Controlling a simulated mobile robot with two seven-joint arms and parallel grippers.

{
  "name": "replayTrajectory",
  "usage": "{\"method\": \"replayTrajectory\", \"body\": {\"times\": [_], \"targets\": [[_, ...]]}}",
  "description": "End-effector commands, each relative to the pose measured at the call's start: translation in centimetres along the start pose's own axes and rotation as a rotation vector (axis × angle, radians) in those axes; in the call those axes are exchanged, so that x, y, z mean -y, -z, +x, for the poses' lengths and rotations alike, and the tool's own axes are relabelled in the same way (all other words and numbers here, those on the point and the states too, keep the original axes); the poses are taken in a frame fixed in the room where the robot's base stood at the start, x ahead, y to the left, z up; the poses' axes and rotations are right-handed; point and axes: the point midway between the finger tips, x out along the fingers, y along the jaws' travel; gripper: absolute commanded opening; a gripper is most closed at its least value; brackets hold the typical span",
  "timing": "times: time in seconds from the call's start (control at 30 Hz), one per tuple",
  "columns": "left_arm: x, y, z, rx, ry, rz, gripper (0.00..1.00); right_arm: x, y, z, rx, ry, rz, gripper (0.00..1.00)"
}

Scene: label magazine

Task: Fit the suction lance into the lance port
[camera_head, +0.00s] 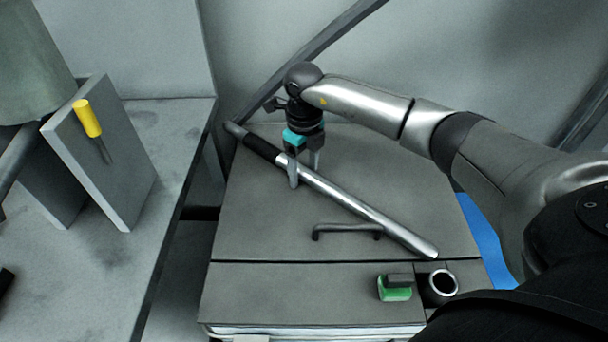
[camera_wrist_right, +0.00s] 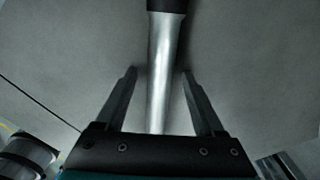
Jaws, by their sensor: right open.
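The suction lance (camera_head: 357,208) is a long silver tube with a black grip section near its far left end. It lies diagonally on the grey cabinet top (camera_head: 255,225). The lance port (camera_head: 443,283) looks like a round opening with a pale rim at the front right of the top. My right gripper (camera_head: 305,180) points down at the lance, just beside the black section. In the right wrist view the open fingers (camera_wrist_right: 160,85) stand either side of the silver tube (camera_wrist_right: 162,75), with gaps between. My left gripper is not in view.
A raised handle (camera_head: 347,228) lies in front of the lance. A green block with a dark top (camera_head: 395,291) sits left of the port. A bench (camera_head: 170,150) on the left holds an upright grey plate (camera_head: 105,160) with a yellow-handled tool (camera_head: 87,118).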

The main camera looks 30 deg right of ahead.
Motion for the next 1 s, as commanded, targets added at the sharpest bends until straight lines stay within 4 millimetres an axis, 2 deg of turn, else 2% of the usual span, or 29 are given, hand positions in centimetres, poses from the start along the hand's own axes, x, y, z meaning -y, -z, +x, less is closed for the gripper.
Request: {"method": "replayTrajectory", "body": {"times": [0.27,0.87,1.0], "targets": [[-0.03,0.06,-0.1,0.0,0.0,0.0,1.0,0.0,0.01,0.08,0.0,0.0,0.0,0.7],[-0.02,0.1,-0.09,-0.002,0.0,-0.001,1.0,0.01,0.02,0.07,-0.001,0.0,0.0,0.02],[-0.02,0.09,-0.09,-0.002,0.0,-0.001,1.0,0.02,0.03,0.06,-0.001,0.0,0.001,0.0]]}}
